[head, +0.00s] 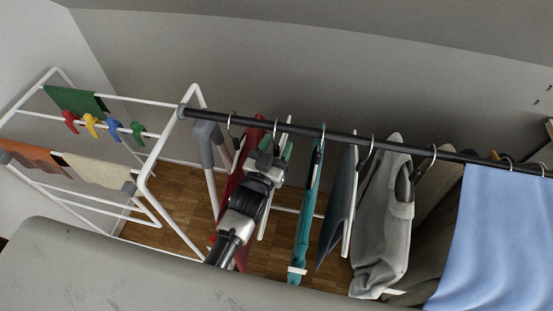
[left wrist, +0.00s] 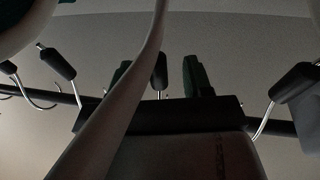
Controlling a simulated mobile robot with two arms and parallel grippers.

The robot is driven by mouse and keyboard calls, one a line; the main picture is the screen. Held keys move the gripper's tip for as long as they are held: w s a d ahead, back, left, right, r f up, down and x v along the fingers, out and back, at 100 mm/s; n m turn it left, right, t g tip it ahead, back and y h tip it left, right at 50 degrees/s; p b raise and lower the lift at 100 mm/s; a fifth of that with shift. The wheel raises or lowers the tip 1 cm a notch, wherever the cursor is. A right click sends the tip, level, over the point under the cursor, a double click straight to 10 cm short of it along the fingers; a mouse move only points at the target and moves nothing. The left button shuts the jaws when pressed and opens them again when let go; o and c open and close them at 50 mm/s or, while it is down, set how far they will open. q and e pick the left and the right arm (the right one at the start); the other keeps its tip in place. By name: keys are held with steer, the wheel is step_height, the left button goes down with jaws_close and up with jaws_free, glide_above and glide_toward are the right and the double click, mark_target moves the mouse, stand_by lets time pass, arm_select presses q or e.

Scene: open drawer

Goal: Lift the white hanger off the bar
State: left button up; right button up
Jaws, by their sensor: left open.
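The dark bar (head: 330,135) runs across the head view with several hangers on it. A white hanger (head: 266,220) hangs edge-on near its left part, partly covered by my left gripper (head: 268,160). In the left wrist view, a white hanger arm (left wrist: 150,65) crosses the picture diagonally, close to the camera. My left gripper (left wrist: 160,77) is open there, with dark fingertips on either side of a hanger neck (left wrist: 160,72). I cannot tell whether the fingers touch it. My right gripper is not in view.
A red garment (head: 228,185) hangs just left of my left gripper, and a teal garment (head: 307,195) hangs to its right. Grey clothes (head: 385,215) and a blue cloth (head: 500,240) follow. A white drying rack (head: 150,170) stands at the left.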

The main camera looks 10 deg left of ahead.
arm_select(q)
jaws_close()
steer(key=shift+r, duration=0.15)
stand_by(0.4)
